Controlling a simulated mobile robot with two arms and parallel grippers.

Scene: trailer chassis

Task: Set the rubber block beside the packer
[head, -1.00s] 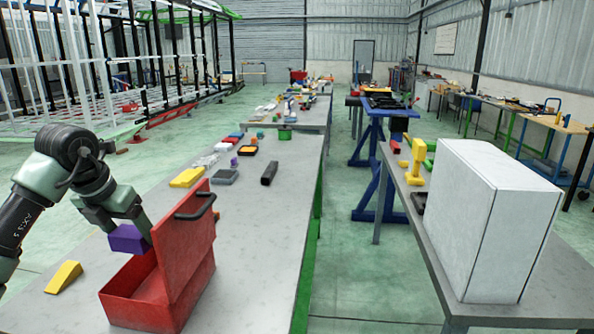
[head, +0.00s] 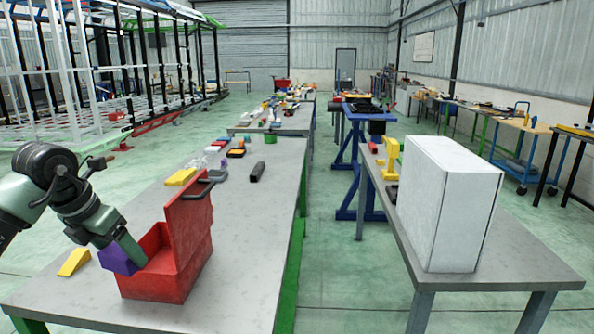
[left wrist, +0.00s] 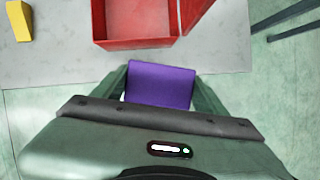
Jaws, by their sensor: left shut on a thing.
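A purple block (head: 117,262), likely the rubber block, is held by my left gripper (head: 128,250). In the left wrist view the purple block (left wrist: 160,84) sits between the two fingers of the shut gripper (left wrist: 160,95). The block shows at the left side of an open red box (head: 158,282); whether it touches the box is unclear. A yellow wedge (head: 74,262) lies on the grey table left of the block. I cannot tell for sure which thing is the packer. My right gripper is out of view.
The red box's raised lid (head: 190,225) and black handle stand right of the block. A yellow block (head: 181,177), a black bar (head: 257,172) and small parts lie farther back. The grey table (head: 250,235) is bare right of the box. A white case (head: 450,205) stands on another table.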

